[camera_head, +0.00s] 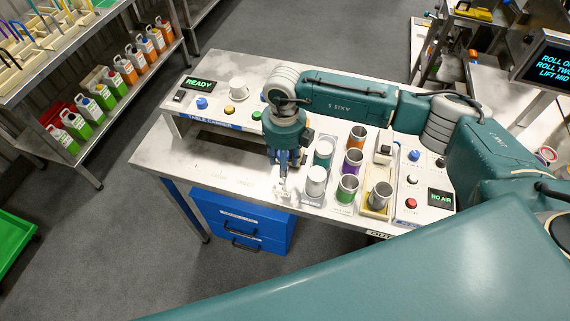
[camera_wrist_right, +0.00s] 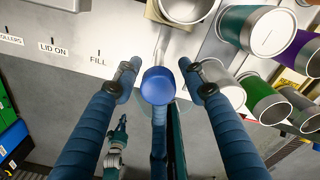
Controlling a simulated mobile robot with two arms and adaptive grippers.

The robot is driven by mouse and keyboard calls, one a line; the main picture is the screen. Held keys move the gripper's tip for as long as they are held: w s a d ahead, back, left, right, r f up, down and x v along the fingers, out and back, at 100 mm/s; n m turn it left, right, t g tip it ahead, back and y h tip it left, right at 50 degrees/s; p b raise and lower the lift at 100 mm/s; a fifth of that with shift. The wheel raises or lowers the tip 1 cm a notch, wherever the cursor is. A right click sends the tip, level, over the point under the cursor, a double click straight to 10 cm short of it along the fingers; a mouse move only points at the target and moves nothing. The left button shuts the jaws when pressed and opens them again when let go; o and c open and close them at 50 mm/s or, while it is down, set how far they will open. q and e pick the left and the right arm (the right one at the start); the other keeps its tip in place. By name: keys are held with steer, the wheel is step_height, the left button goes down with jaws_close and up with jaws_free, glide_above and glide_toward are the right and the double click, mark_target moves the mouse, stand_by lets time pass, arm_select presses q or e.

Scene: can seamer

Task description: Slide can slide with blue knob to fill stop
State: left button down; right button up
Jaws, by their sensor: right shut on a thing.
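The blue knob (camera_wrist_right: 158,86) sits between the fingertips of my right gripper (camera_wrist_right: 159,68) in the right wrist view. The gripper is shut on it, one finger on each side. A metal rod (camera_wrist_right: 163,45) runs from the knob toward a square bracket (camera_wrist_right: 154,12) holding a pale can (camera_wrist_right: 188,8), at the top of that view. The FILL label (camera_wrist_right: 97,60) is left of the knob, with LID ON (camera_wrist_right: 53,48) farther left. In the head view my right gripper (camera_head: 283,165) points down at the table's front part; the knob and slide are hidden there. My left gripper is not in view.
Several coloured cans, such as a teal one (camera_head: 323,152) and a green one (camera_head: 347,188), stand close right of my right gripper. A button panel with a READY screen (camera_head: 199,84) is at the back left. Blue drawers (camera_head: 241,220) are below the table (camera_head: 160,160).

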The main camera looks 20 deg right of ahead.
steer(key=shift+w+d+r+p, duration=0.2)
steer(key=shift+r+p, duration=0.75)
steer(key=shift+r, duration=0.8)
steer(key=shift+w+d+r+p, duration=0.15)
steer(key=shift+r+p, duration=0.75)
steer(key=shift+r, duration=0.8)
steer(key=shift+s+a+r+p, duration=0.1)
steer(key=shift+r+p, duration=0.15)
steer(key=shift+r, duration=0.35)
steer(key=shift+s+a+r+p, duration=0.1)
steer(key=shift+r+p, duration=0.15)
steer(key=shift+r, duration=0.35)
steer(key=shift+b, duration=0.35)
step_height(320, 180, up, 12)
